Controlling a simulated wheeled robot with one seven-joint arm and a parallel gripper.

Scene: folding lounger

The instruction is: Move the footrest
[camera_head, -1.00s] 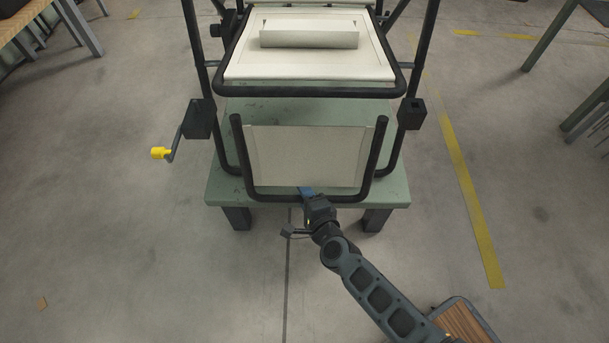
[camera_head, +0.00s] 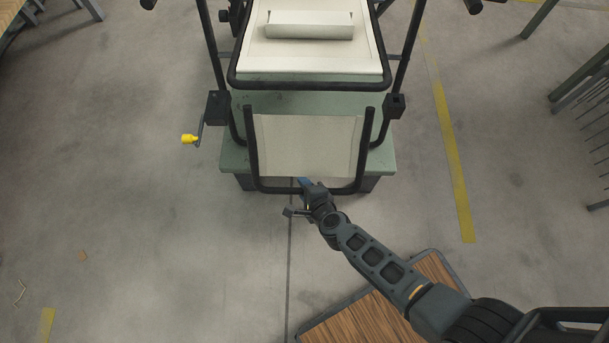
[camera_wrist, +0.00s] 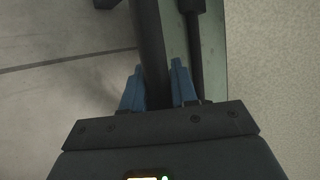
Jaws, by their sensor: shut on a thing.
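The footrest (camera_head: 308,146) is a cream panel in a black U-shaped tube frame at the front of the lounger. My gripper (camera_head: 304,184) is at the footrest's lower bar, a little left of its middle. In the wrist view my gripper (camera_wrist: 158,88) has its blue fingers on both sides of the black tube (camera_wrist: 150,50), shut on it. The lounger's seat (camera_head: 312,50) is a cream pad in a black frame behind the footrest. The fingertips are partly hidden in the head view.
The lounger stands on a green table (camera_head: 234,157). A crank with a yellow knob (camera_head: 189,139) sticks out at its left. Tables and racks stand at the far left and right.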

